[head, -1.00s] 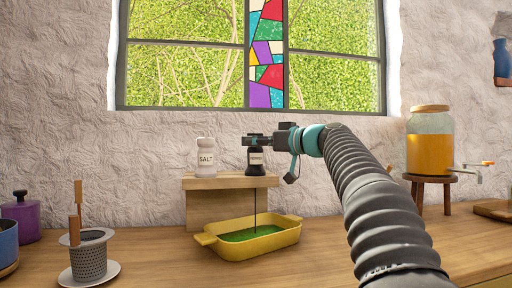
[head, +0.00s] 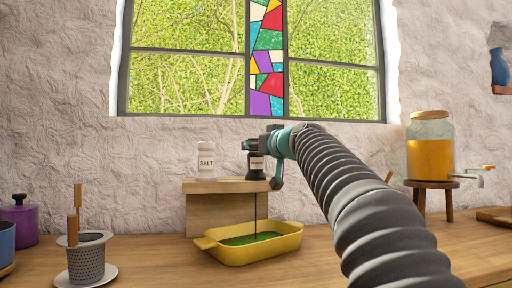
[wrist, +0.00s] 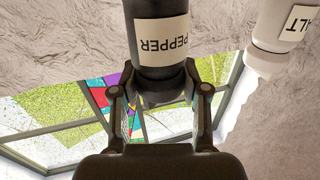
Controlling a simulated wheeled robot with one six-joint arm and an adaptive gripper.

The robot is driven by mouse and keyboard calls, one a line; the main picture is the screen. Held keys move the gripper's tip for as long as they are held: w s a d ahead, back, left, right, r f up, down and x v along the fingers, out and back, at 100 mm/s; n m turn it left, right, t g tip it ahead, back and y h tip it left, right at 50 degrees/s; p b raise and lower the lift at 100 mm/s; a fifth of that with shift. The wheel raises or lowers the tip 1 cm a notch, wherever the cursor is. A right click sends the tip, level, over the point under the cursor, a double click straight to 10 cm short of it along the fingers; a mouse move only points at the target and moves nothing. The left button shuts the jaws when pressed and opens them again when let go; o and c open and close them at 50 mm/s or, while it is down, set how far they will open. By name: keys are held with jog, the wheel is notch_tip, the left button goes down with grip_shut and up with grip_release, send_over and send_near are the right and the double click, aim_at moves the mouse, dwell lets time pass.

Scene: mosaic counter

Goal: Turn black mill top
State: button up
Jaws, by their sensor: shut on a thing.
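The black mill (head: 256,166), with a white PEPPER label, stands upright at the right end of a small wooden shelf (head: 222,212). The wrist view shows the mill (wrist: 162,35) upside down, its dark top between my fingers. My gripper (head: 253,144) is shut on the mill's top; both fingers flank it in the wrist view (wrist: 160,92). My wrist partly hides the top in the head view. A thin dark line runs down from below the mill into a yellow dish (head: 284,241) with green contents.
A white salt shaker (head: 206,161) stands left of the mill on the shelf. A strainer (head: 87,262) on a saucer and a purple pot (head: 22,222) are at the left. A juice dispenser (head: 430,148) stands on a stool at the right.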

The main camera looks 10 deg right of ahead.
jog(key=o, duration=1.2)
jog(key=shift+s, duration=0.1)
jog(key=v, duration=1.2)
jog(key=shift+r, duration=0.1)
